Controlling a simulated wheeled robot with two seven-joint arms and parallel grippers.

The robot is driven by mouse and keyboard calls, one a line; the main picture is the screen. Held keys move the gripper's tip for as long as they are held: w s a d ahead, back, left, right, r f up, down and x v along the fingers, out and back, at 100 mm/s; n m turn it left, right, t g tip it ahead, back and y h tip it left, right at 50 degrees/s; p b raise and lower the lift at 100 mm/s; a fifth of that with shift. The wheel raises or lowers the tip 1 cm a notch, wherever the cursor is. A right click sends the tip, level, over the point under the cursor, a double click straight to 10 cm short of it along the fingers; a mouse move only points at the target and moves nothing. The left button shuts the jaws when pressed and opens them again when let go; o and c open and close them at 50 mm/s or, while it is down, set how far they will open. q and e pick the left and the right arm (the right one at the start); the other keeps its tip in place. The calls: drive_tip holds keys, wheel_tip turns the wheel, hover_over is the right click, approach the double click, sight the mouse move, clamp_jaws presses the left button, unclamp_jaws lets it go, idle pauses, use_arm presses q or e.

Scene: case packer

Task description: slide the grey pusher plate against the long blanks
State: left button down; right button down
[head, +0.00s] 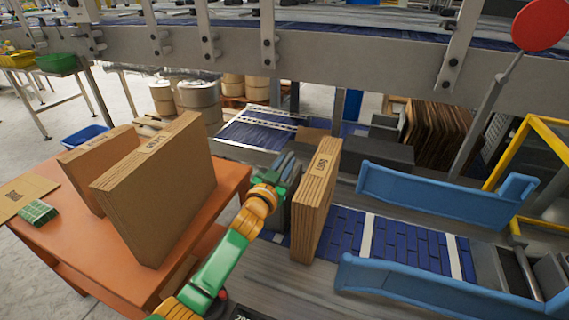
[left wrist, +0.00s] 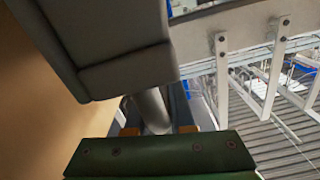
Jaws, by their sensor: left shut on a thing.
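The long blanks (head: 315,205) stand upright as a thick brown stack on the conveyor bed, with a dark printed label on the top edge. The grey pusher plate (head: 294,205) stands just left of them, mostly hidden behind the blanks and my wrist. My left gripper (head: 281,172) is at the plate's left side and shut on it. In the left wrist view a grey post (left wrist: 152,108) lies between the finger pads, with a large grey block above. I cannot tell whether plate and blanks touch. My right gripper is not in view.
An orange table (head: 225,178) at left holds two brown blank stacks (head: 155,190) and a small green item (head: 37,213). Blue guide rails (head: 430,188) flank the blue belt (head: 340,232) right of the blanks. A metal frame (head: 330,52) crosses overhead.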

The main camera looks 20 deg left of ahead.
use_arm(q)
drive_tip(key=c, duration=1)
unclamp_jaws()
drive_tip(key=shift+o, duration=1)
drive_tip(key=shift+d, duration=0.1)
drive_tip(key=shift+s+d, duration=0.2)
drive_tip(key=shift+s, duration=3.3)
